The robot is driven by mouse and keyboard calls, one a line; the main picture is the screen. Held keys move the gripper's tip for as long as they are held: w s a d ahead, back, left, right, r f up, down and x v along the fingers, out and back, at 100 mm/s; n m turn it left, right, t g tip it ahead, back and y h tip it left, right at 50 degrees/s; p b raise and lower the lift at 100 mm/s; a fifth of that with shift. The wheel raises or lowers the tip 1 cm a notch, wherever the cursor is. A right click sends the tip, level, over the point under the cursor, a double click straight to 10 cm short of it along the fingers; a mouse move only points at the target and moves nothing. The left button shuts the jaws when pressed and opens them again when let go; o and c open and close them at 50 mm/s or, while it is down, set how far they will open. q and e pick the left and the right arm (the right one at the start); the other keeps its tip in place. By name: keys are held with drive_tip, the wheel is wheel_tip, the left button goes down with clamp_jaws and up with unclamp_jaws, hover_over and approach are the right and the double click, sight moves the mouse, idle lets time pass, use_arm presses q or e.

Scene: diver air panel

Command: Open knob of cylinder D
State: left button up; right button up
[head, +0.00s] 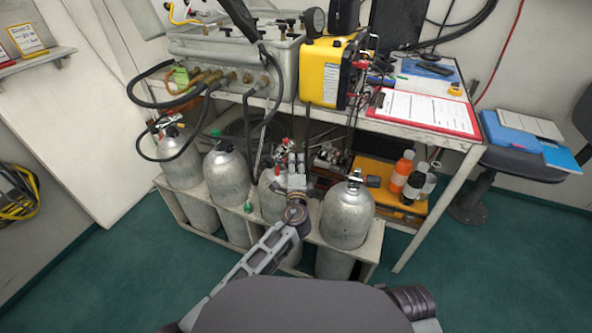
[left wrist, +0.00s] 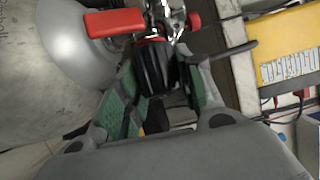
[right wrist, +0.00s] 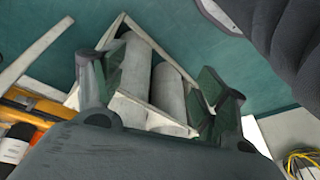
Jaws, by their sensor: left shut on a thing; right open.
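Several grey cylinders stand in a row in a rack, the front one (head: 347,215) at the right end; I cannot read which is D. My left gripper (head: 293,178) is at the top of the third cylinder from the left (head: 271,198), hiding part of its valve. In the left wrist view this gripper (left wrist: 160,88) is shut on a black ribbed knob (left wrist: 154,66) on a chrome valve with a red part (left wrist: 115,22), beside a grey cylinder (left wrist: 40,85). My right gripper (right wrist: 153,88) is open and empty, with cylinders in the rack (right wrist: 172,95) seen beyond its fingers.
The rack (head: 368,251) stands beside and partly under a metal bench with a yellow case (head: 325,72) and a red clipboard (head: 425,110). Bottles (head: 401,172) stand right of the cylinders. Hoses hang above the left cylinders. Green floor in front is mostly clear.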

use_arm(q)
drive_tip(key=shift+f+b, duration=0.1)
drive_tip(key=shift+b, duration=0.5)
drive_tip(key=shift+t+b, duration=0.3)
drive_tip(key=shift+b, duration=0.35)
drive_tip(key=n+t+b, duration=0.1)
drive_tip(key=b, duration=0.4)
drive_tip(key=shift+f+b, duration=0.1)
drive_tip(key=shift+b, duration=0.25)
drive_tip(key=n+t+b, duration=0.1)
drive_tip(key=b, duration=0.3)
drive_tip(key=shift+n+y, duration=0.3)
drive_tip(key=shift+n+t+y+b, duration=0.4)
drive_tip(key=shift+n+t+b, duration=0.1)
drive_tip(key=shift+b, duration=0.45)
use_arm(e)
drive_tip(key=w+a+f+t+y, duration=0.1)
drive_tip(key=a+f, duration=0.1)
drive_tip(key=f, duration=0.7)
drive_tip(key=w+a+f+m+t+y, duration=0.1)
drive_tip(key=a+f+t+y, duration=0.1)
drive_tip(key=f, duration=0.7)
drive_tip(key=shift+a+f+t, duration=0.25)
drive_tip(key=shift+a+t, duration=0.05)
drive_tip(key=shift+a, duration=0.25)
use_arm(q)
drive_tip(key=shift+n+t, duration=0.3)
use_arm(e)
drive_tip(key=shift+w+f, duration=0.1)
